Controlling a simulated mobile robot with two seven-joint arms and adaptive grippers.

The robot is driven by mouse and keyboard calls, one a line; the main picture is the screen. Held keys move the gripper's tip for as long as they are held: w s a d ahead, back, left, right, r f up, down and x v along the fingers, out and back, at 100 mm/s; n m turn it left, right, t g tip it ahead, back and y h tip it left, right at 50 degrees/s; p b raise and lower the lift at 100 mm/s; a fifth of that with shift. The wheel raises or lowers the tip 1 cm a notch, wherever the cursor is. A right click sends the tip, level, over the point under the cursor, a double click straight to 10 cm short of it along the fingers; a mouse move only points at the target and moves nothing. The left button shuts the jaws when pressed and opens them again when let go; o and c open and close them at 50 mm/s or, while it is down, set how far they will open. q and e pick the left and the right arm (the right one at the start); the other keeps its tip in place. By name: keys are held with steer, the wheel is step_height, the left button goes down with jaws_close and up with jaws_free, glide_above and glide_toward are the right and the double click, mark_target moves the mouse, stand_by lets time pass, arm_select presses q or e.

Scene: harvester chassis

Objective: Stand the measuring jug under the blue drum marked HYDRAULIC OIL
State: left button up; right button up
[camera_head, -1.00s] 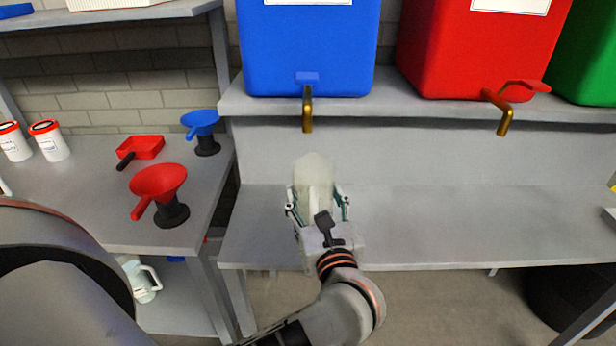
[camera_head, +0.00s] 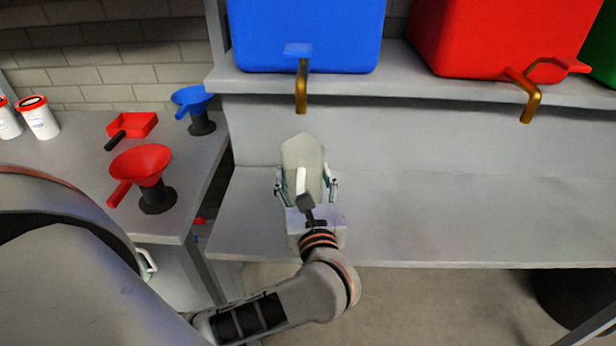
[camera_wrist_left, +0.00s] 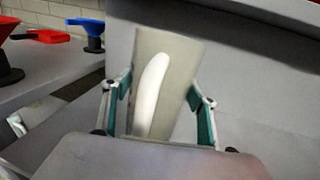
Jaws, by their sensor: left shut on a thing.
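The pale translucent measuring jug (camera_head: 303,153) is upright in my left gripper (camera_head: 306,186), over the lower shelf below the blue drum. The left gripper is shut on the jug, with a finger on each side of it. The left wrist view shows the jug's body (camera_wrist_left: 178,60) and white handle (camera_wrist_left: 150,95) between the fingers (camera_wrist_left: 160,108). The blue drum (camera_head: 305,25) stands on the upper shelf; its brass spout (camera_head: 302,92) hangs over the edge, above and behind the jug. Its label is out of frame. I cannot tell whether the jug's base touches the shelf. My right gripper is not in view.
A red drum (camera_head: 490,40) with a brass spout stands right of the blue one. The lower shelf (camera_head: 450,215) is clear to the right.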

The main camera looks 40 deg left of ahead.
mark_target(303, 191)
arm_select(q)
steer(key=shift+a+f, duration=0.1)
steer(key=shift+f, duration=0.05)
steer(key=o, duration=1.3)
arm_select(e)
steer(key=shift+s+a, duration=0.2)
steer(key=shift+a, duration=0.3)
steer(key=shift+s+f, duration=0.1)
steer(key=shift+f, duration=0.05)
arm_select(q)
steer(key=v, duration=1.2)
steer(key=shift+r, duration=0.25)
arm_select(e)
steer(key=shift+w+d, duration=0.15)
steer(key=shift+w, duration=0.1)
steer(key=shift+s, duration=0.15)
